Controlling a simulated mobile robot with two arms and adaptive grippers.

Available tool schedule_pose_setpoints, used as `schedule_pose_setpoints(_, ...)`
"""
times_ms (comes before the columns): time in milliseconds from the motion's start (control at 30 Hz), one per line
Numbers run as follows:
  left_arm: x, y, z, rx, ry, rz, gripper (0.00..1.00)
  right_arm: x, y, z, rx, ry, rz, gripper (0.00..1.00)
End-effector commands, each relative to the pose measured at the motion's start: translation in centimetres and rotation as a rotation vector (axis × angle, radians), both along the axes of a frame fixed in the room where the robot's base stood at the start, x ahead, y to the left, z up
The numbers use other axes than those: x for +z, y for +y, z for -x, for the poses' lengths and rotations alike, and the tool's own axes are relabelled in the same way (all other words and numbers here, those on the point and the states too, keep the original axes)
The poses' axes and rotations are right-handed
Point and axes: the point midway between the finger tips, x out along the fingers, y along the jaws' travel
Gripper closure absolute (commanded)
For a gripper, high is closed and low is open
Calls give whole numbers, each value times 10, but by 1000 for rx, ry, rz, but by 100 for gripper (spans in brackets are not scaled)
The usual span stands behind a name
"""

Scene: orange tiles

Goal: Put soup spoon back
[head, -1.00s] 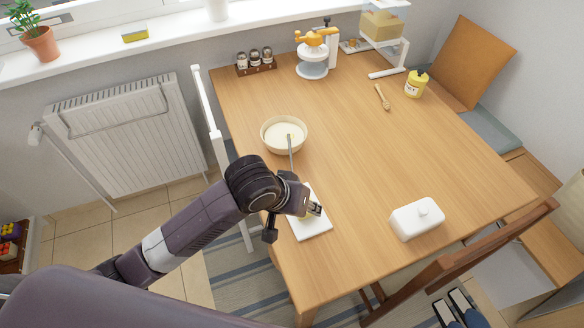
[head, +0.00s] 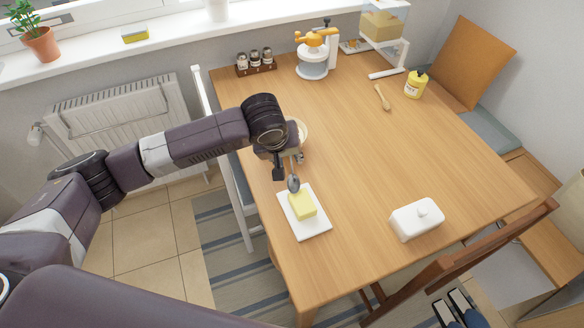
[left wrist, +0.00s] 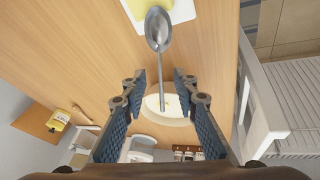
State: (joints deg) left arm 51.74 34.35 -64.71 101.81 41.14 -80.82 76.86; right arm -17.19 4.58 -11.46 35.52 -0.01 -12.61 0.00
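The metal spoon (head: 293,184) has its rounded end towards me, over or near the butter dish. In the left wrist view the spoon (left wrist: 158,28) has its handle running between my fingers towards the cream bowl (left wrist: 177,119); whether the handle tip touches the contents is unclear. In the head view the bowl (head: 303,131) is mostly hidden behind my arm. My left gripper (head: 288,163) is at the spoon; in the wrist view its fingers (left wrist: 158,80) stand apart, with a gap on both sides of the handle. My right gripper is out of view.
Yellow butter (head: 302,205) lies on a white dish (head: 317,227) close to the gripper. The table's middle is clear.

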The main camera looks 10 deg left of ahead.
Motion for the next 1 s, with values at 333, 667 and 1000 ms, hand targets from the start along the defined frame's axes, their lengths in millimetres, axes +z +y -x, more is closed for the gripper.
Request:
schedule_pose_setpoints(333,-35,0,-22,-1,-1,0,73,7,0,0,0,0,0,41)
schedule_pose_setpoints(667,-40,0,-24,-2,-3,0,74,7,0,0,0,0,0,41)
schedule_pose_setpoints(1000,-40,0,-24,-2,-2,0,100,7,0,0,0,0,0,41)
